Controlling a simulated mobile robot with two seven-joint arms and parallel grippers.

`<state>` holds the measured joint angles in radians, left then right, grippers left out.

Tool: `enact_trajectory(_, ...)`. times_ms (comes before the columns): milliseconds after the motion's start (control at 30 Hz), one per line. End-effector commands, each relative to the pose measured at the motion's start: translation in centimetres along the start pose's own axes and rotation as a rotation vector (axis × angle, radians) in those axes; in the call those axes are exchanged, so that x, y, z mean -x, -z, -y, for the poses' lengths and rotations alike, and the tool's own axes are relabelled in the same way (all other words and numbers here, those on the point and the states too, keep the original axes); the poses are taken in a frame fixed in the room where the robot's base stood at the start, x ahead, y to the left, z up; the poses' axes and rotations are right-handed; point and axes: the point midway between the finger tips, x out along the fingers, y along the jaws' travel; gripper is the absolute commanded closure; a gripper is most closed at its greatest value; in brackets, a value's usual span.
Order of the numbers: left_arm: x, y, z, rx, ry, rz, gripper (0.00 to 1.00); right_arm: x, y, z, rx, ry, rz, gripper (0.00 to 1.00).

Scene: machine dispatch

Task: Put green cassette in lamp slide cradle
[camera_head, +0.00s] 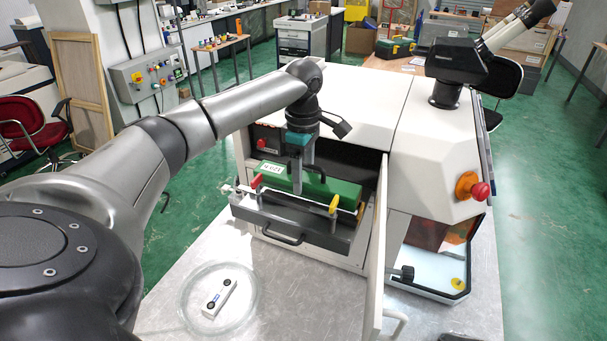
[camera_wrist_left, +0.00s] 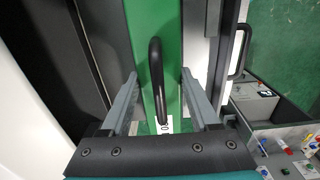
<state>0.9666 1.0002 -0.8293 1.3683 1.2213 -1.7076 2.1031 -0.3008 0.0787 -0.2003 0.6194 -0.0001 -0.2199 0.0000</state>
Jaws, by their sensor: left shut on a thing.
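The green cassette (camera_head: 338,189) has a white label and lies lengthwise over the dark slide cradle (camera_head: 290,228) at the front of the white machine. In the left wrist view the cassette (camera_wrist_left: 146,20) shows with a black handle (camera_wrist_left: 156,75) on top. My left gripper (camera_head: 302,183) points down at the cassette and is shut on it, one finger on each side in the wrist view (camera_wrist_left: 159,80). The fingers hide part of the cassette. I cannot tell whether the cassette is fully seated in the cradle. My right gripper is not in view.
The cradle carries a red clip (camera_head: 256,180) and a yellow clip (camera_head: 333,204). An open white door (camera_head: 376,255) stands right of it. A glass dish (camera_head: 190,318) holding a small white part (camera_head: 220,297) sits on the metal table (camera_head: 300,310). A microscope (camera_head: 465,62) tops the machine.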

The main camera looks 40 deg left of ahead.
Motion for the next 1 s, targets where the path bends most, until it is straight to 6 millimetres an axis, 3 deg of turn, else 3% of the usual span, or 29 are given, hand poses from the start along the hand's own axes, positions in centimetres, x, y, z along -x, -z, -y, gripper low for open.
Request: enact_trajectory(1000,-2.1,0.0,-0.1,0.001,-0.002,0.001,1.00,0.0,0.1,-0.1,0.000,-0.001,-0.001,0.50)
